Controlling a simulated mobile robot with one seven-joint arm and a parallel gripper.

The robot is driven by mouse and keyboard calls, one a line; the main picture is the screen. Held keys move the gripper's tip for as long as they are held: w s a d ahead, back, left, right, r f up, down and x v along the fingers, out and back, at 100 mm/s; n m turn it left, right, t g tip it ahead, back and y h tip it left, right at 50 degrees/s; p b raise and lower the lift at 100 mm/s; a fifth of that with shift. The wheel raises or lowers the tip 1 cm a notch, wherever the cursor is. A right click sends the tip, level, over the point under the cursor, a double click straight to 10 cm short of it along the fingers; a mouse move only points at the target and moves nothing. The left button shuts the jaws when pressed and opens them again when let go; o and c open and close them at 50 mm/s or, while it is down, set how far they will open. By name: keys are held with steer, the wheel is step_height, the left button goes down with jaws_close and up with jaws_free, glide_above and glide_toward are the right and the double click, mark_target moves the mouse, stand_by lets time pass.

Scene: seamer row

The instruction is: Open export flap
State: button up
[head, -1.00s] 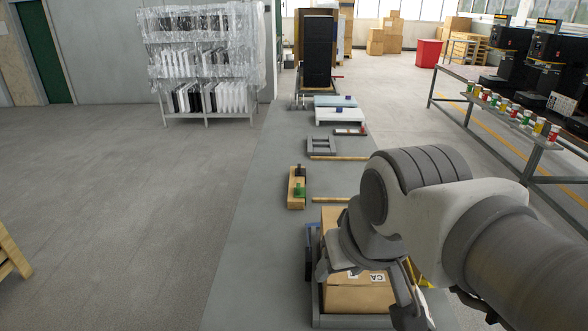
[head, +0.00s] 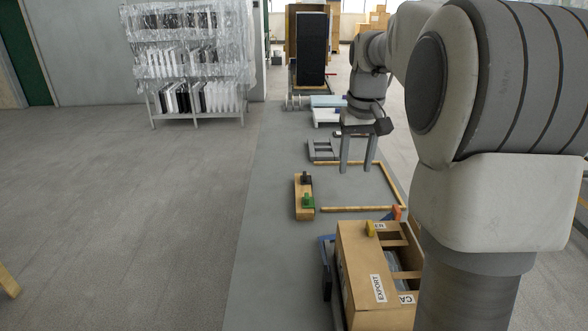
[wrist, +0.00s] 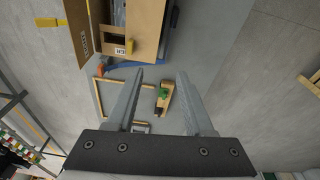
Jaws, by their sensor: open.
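A brown cardboard box (head: 355,262) stands at the bottom of the head view, partly hidden behind my arm. A white label reading EXPORT (head: 378,288) is on its cardboard; a second label beside it is cut off. The top shows gaps with a dark interior. I cannot tell exactly how the export flap is angled. My gripper (head: 357,168) is open and empty, pointing down beyond the box and apart from it. Its fingers show in the wrist view (wrist: 160,75).
The box rests on a blue-edged carrier (head: 327,268). A wooden block with a green and a black part (head: 304,196) lies left of my gripper. Wooden strips (head: 355,209) lie on the floor. A wrapped rack (head: 190,65) stands back left.

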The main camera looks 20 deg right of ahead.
steer(key=g, duration=0.2)
glide_above(371, 224)
step_height(371, 224, down, 7)
steer(key=f+m, duration=0.1)
steer(key=shift+y, duration=0.3)
step_height(371, 224, down, 17)
steer(key=shift+f, duration=0.15)
jaws_close()
stand_by(0.9)
